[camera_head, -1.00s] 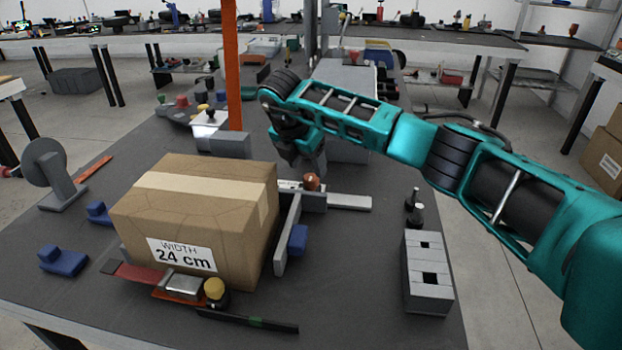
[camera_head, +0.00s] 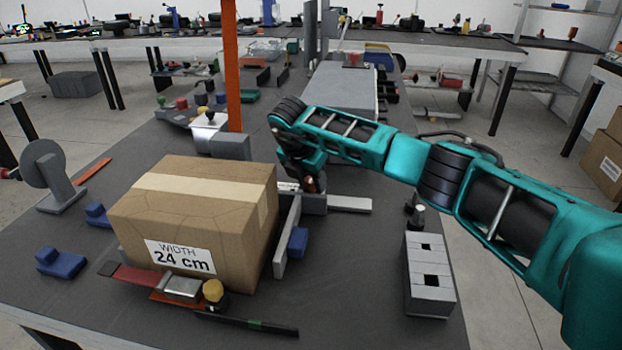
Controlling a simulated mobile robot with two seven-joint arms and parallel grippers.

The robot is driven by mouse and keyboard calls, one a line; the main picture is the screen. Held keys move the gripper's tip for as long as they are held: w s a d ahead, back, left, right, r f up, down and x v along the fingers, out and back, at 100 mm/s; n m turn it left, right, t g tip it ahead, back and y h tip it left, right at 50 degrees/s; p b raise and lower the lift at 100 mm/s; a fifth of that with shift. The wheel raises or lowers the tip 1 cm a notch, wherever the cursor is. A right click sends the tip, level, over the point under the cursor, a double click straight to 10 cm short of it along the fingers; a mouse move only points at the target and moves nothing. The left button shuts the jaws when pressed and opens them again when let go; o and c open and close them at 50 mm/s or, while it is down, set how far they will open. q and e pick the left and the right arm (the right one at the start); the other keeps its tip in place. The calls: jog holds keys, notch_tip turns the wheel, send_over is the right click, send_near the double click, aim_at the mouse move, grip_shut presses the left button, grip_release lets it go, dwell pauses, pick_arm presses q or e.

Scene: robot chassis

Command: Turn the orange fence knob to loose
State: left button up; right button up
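The orange fence knob (camera_head: 311,186) sits on the grey fence block behind the right end of the cardboard box. It is small and mostly hidden by my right gripper (camera_head: 309,180). My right gripper points down, with its dark fingers at the knob. The view is too small to tell whether the fingers touch it or how far apart they are. The grey fence plate (camera_head: 288,235) stands upright along the box's right side. My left gripper is not in view.
The cardboard box (camera_head: 185,225), labelled 24 cm, fills the left middle of the bench. A red-handled clamp with a yellow knob (camera_head: 213,291) lies in front of it. A slotted grey block (camera_head: 428,275) stands at the right. An orange post (camera_head: 232,70) rises behind the box.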

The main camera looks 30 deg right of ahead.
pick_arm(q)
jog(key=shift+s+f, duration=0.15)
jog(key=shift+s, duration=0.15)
pick_arm(e)
jog(key=c, duration=0.5)
jog(key=shift+n, duration=0.8)
jog(key=n+t+y, duration=0.1)
jog(key=n, duration=0.2)
jog(key=n+y, duration=0.1)
jog(key=n, duration=0.2)
jog(key=shift+t, duration=0.4)
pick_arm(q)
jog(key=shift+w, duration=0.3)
pick_arm(e)
jog(key=shift+n+y, duration=0.4)
jog(key=shift+n, duration=0.2)
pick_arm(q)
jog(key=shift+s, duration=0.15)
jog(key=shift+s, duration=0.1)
pick_arm(e)
jog(key=o, duration=1)
